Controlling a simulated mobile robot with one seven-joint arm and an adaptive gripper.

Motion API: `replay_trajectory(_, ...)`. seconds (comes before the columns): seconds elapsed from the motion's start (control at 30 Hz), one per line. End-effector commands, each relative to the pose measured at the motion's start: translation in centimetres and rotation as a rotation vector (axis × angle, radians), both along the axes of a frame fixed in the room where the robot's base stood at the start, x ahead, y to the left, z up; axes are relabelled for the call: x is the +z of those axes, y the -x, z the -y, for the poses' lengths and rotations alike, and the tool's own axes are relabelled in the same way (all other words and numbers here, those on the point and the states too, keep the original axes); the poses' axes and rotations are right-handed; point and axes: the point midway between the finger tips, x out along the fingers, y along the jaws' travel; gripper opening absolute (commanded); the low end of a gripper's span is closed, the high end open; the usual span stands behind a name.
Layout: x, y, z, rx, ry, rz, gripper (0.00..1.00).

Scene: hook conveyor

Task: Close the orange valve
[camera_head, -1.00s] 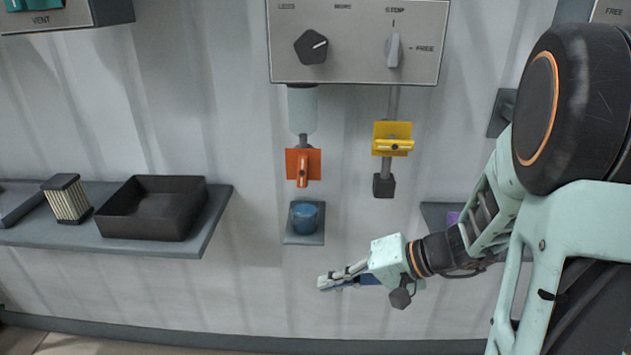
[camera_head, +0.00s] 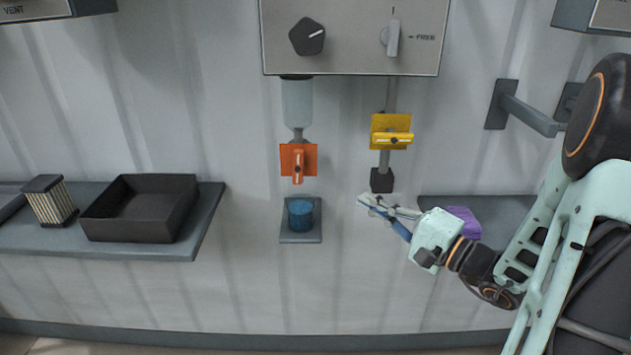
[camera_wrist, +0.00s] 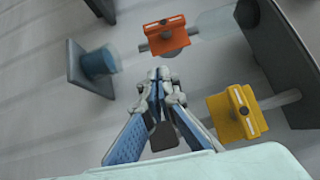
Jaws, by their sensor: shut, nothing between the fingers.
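The orange valve (camera_head: 298,160) sits on the left pipe below the control panel. In the head view its lever points straight down, in line with the pipe. It also shows in the wrist view (camera_wrist: 168,37), beyond my fingertips. My gripper (camera_head: 362,202) is shut and empty, to the right of and below the orange valve, pointing left and not touching it. In the wrist view my gripper (camera_wrist: 160,74) shows its fingertips together. The yellow valve (camera_head: 391,132) is on the right pipe, its lever lying crosswise, just above my gripper.
A blue cup (camera_head: 301,212) stands on a small shelf under the orange valve. The control panel (camera_head: 350,60) juts out above. A purple object (camera_head: 464,221) sits on the right shelf behind my wrist. A black tray (camera_head: 140,208) lies on the left shelf.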

Motion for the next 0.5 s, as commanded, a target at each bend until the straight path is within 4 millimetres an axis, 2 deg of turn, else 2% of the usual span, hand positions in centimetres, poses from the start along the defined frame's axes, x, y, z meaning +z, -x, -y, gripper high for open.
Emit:
replay_trajectory(0.27, 0.1, -1.1, -1.2, 0.004, 0.001, -0.001, 0.0)
replay_trajectory(0.5, 0.5, -4.7, -4.6, 0.007, 0.001, -0.001, 0.0)
